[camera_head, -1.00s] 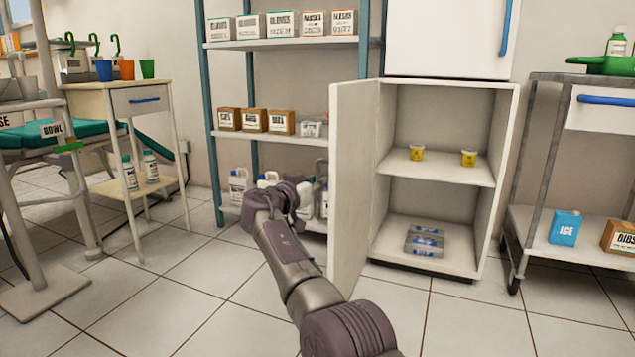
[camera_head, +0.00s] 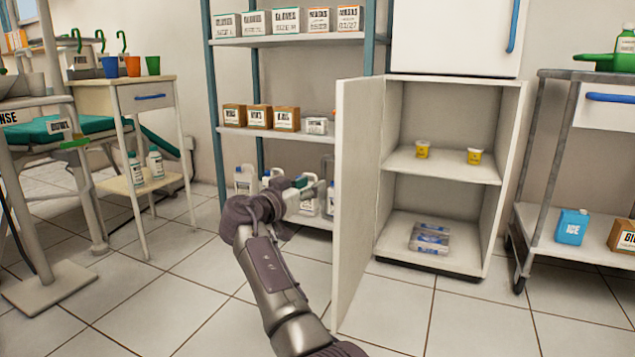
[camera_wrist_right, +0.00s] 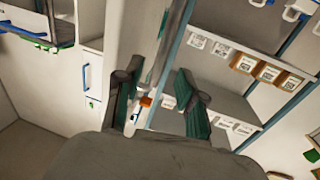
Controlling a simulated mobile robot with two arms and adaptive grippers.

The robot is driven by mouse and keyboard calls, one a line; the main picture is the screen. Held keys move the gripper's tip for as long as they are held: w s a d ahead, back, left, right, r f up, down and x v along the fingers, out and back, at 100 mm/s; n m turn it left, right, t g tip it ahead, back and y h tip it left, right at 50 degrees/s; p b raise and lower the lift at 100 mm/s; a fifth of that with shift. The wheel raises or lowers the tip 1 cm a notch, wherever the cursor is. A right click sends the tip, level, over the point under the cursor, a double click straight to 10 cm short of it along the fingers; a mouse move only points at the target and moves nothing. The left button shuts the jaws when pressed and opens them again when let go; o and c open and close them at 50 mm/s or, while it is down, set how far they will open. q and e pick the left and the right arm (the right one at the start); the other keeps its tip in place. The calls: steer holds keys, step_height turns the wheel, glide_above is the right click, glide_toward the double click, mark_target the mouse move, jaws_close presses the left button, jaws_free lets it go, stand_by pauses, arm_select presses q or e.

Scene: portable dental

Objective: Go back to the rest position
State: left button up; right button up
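My right arm rises from the bottom middle of the head view. Its gripper (camera_head: 308,193) is in front of the lower shelves, just left of the open cabinet door (camera_head: 357,205). In the right wrist view the two green-lined fingers of this gripper (camera_wrist_right: 160,105) stand apart, and I see nothing clearly held. A small orange and white spot between them seems to lie behind. My left gripper is not in view.
The open cabinet (camera_head: 440,195) holds two yellow cups and a silver-blue pack. A shelf rack (camera_head: 290,40) with boxes and bottles stands behind my arm. A cart (camera_head: 575,215) is at right, a side table (camera_head: 140,100) at left. Tiled floor (camera_head: 170,290) is clear between.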

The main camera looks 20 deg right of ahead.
steer(key=shift+s+a, duration=0.35)
steer(key=shift+a, duration=0.05)
